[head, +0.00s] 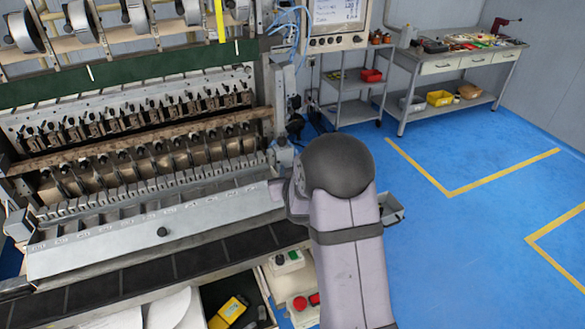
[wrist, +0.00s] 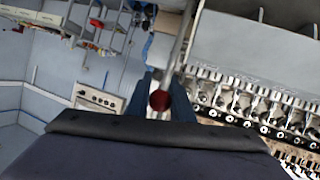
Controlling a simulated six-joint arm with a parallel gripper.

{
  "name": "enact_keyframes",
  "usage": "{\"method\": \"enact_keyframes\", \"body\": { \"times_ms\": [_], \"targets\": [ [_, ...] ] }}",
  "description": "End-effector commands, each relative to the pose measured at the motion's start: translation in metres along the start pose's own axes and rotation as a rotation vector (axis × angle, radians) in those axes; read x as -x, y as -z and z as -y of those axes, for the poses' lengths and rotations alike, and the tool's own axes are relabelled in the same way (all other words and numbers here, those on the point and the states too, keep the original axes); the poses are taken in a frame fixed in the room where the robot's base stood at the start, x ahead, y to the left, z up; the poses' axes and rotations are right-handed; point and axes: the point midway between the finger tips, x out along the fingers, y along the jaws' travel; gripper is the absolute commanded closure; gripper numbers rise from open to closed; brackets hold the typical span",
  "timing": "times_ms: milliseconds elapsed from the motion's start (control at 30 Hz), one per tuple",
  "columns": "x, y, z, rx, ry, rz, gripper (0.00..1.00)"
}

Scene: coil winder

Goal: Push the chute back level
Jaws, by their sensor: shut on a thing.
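The chute (head: 120,250) is the long grey metal plate along the machine's front, with a dark knob on its face and small marks along its upper edge. Its face slopes down towards the front in the head view. In the wrist view the chute (wrist: 250,45) fills the upper right. My gripper (wrist: 161,92) is at the chute's right end, its dark blue fingers shut around a dark red round knob (wrist: 159,100). A narrow grey bar runs up from near the fingers beside the chute. In the head view my arm hides the fingers and the red knob.
The winder's row of metal heads (head: 150,150) lies behind the chute. A dark belt (head: 150,275) runs in front of it. Below are a control box with a red button (head: 300,303) and a yellow device (head: 229,311). The blue floor at right is clear; a workbench (head: 460,58) stands beyond.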

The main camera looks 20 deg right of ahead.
Motion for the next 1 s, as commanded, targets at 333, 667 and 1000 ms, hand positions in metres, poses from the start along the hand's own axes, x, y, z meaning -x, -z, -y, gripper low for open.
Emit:
{"method": "enact_keyframes", "body": {
  "times_ms": [333,667,1000],
  "targets": [
    [-0.019,-0.003,0.005,0.004,0.001,0.012,1.00],
    [-0.020,-0.006,0.006,0.005,0.002,0.021,1.00],
    [-0.020,-0.006,0.006,0.004,0.002,0.019,0.61]
  ]
}}
